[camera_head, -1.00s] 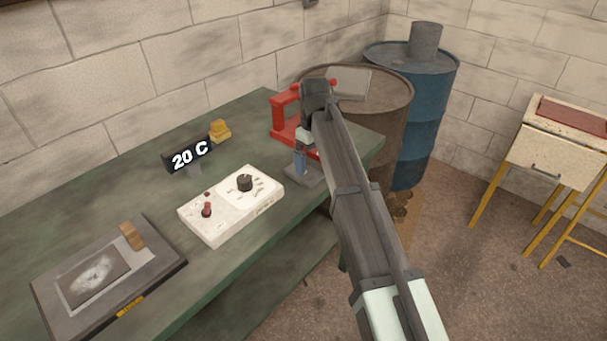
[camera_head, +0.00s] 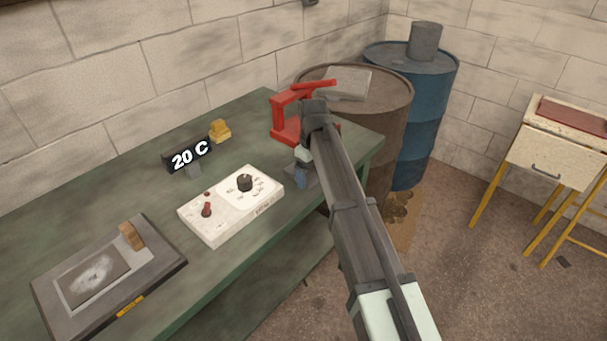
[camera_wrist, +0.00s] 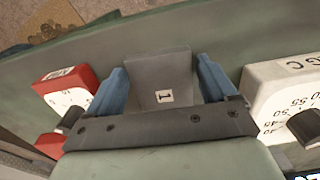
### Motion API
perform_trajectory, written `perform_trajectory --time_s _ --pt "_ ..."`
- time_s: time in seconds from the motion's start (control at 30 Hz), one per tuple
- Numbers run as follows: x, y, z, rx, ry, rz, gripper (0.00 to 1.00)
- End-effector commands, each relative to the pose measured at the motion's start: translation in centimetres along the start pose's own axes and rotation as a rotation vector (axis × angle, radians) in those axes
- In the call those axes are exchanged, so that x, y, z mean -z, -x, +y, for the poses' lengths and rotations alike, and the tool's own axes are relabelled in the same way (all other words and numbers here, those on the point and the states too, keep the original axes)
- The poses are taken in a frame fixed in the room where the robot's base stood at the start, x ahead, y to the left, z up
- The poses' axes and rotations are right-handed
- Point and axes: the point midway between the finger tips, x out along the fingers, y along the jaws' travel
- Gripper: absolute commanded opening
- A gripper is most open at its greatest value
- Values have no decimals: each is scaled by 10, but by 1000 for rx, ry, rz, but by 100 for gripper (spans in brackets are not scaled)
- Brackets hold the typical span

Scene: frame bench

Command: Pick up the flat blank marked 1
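The flat blank marked 1 (camera_wrist: 163,68) is a grey plate with a small white label reading 1. In the wrist view it lies on the green bench between my gripper's two blue fingers. My gripper (camera_head: 302,176) is over the bench's front edge in the head view, between the red device and the white dial box. Its fingers are spread, one to each side of the blank, with no clear grip on it. I cannot tell their exact height above the bench. My arm and gripper hide most of the blank in the head view.
A white dial box (camera_head: 230,215) stands close to the left of my gripper. A red device (camera_head: 287,120) with a dial is just behind it. A 20 C sign (camera_head: 189,156), a yellow object (camera_head: 220,131) and a dark plate (camera_head: 160,268) are farther left. Drums (camera_head: 425,110) stand beyond.

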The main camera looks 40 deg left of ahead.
Motion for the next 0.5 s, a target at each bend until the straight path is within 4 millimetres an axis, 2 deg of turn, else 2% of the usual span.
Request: perform_trajectory --time_s 0.07,0.5 --pt "0 0 0 0 0 0 77" --pt "0 0 0 0 0 0 35"
